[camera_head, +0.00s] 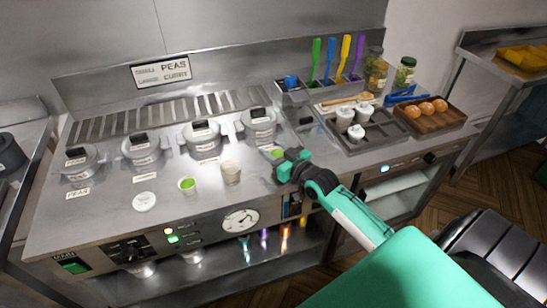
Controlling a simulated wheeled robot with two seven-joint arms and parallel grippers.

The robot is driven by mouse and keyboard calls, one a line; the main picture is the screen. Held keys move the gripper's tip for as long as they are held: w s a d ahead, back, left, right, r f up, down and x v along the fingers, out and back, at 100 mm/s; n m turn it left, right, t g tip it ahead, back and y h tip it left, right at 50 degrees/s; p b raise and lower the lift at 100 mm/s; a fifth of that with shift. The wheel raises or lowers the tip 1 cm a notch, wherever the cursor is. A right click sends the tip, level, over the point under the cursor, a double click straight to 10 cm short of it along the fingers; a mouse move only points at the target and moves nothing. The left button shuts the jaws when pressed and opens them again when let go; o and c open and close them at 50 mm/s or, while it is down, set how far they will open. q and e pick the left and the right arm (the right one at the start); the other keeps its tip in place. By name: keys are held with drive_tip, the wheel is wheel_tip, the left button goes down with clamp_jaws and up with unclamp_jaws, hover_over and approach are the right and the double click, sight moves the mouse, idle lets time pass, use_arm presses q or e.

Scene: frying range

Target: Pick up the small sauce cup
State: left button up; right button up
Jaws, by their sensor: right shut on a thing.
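My right gripper (283,160) reaches in from the lower right and is shut on a small sauce cup (277,153) with green content, over the right part of the steel counter. The gripper hides part of this cup, and I cannot tell whether it touches the counter. A second small cup with green content (187,186) stands near the front of the counter. A taller pale cup (231,172) stands to its right. My left gripper is not in view.
Several lidded pots (201,135) line the back. A white round lid (144,201) lies at front left. A tray (378,134) with white cups (345,116) and a wooden tray of round orange-brown items (426,107) stand right. Colored utensils (345,50) stand upright behind.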

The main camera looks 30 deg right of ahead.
sight(273, 153)
wheel_tip(273, 153, up, 17)
drive_tip(key=b, duration=0.1)
drive_tip(key=shift+f, duration=0.1)
idle(0.4)
